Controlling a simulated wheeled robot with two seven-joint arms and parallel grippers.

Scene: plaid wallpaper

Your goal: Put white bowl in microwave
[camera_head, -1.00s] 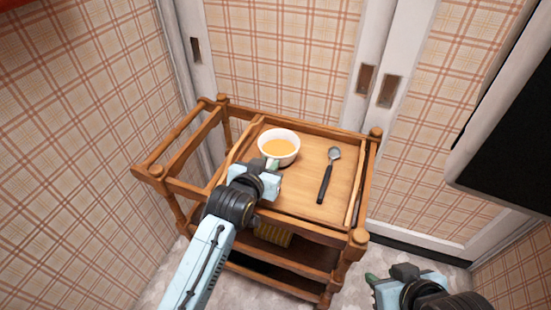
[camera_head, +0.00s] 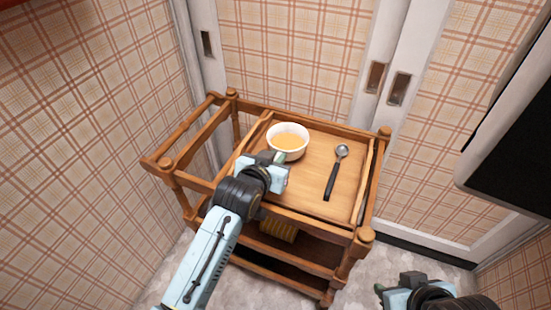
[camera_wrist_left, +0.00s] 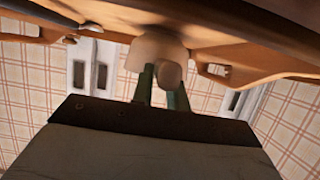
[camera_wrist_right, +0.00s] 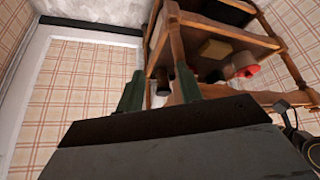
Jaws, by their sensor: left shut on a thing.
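The white bowl (camera_head: 288,131) holds orange-yellow contents and sits on the top board of a wooden cart (camera_head: 345,205). My left gripper (camera_head: 272,157) is at the bowl's near side, shut on its rim. In the left wrist view the pale bowl (camera_wrist_left: 152,48) shows at the green fingertips (camera_wrist_left: 160,80). My right gripper (camera_head: 385,288) is low at the right of the head view, away from the cart. In the right wrist view its fingers (camera_wrist_right: 160,85) stand apart with nothing held. A black-fronted object (camera_head: 515,150) is cut off at the right edge; I cannot tell if it is the microwave.
A dark-handled spoon (camera_head: 332,176) lies right of the bowl. The cart has raised rails and corner posts. A yellow item (camera_head: 278,231) and a red one (camera_wrist_right: 240,68) sit on its lower levels. Plaid walls and doors with white frames stand close behind; floor shows at front.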

